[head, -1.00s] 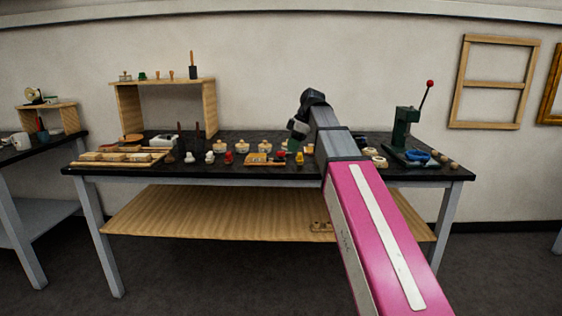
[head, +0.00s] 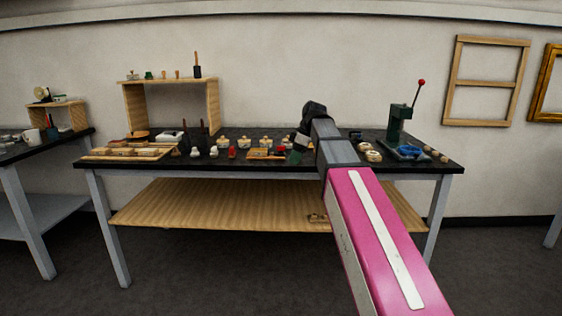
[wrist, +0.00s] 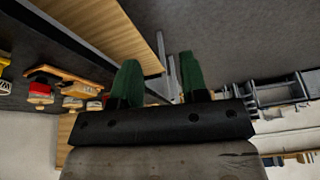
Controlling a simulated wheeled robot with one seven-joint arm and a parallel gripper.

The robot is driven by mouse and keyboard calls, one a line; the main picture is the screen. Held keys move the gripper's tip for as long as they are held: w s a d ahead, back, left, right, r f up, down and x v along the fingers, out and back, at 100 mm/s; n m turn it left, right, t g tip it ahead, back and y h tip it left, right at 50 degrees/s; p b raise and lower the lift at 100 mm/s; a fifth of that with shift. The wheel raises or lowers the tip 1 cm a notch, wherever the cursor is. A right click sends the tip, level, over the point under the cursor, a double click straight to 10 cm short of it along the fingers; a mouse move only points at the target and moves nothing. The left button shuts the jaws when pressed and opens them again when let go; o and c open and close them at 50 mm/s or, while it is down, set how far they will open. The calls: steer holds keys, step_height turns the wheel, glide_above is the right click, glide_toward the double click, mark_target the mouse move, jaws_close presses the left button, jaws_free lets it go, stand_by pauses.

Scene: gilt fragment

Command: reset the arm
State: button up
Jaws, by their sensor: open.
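My arm reaches forward from the lower right of the head view, its pink link in front of the workbench (head: 270,172). My gripper (head: 297,154) shows small at the end of the arm, angled down near the bench's front edge. In the wrist view its two green fingers stand apart, with nothing between them, so my gripper (wrist: 160,76) is open and empty. The arm hides part of the bench top.
The bench top holds jars, small pots, brushes, a wooden tray (head: 126,153), a wooden shelf (head: 131,108) and a green press (head: 396,122). A plywood lower shelf (head: 210,205) lies below. A side table (head: 18,152) stands left. Dark floor in front is clear.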

steer(key=s+d+f+m+h, duration=0.1)
steer(key=s+d+f+m, duration=0.3)
steer(key=f, duration=0.9)
steer(key=s+d+f+m+h, duration=0.1)
steer(key=s+d+f+m, duration=0.4)
steer(key=f, duration=0.8)
steer(key=s+d+f+m+h, duration=0.2)
steer(key=s+d+f+m, duration=0.2)
steer(key=f, duration=1)
steer(key=s+m, duration=0.3)
steer(key=s, duration=0.2)
steer(key=shift+s+d, duration=0.25)
steer(key=shift+s, duration=0.05)
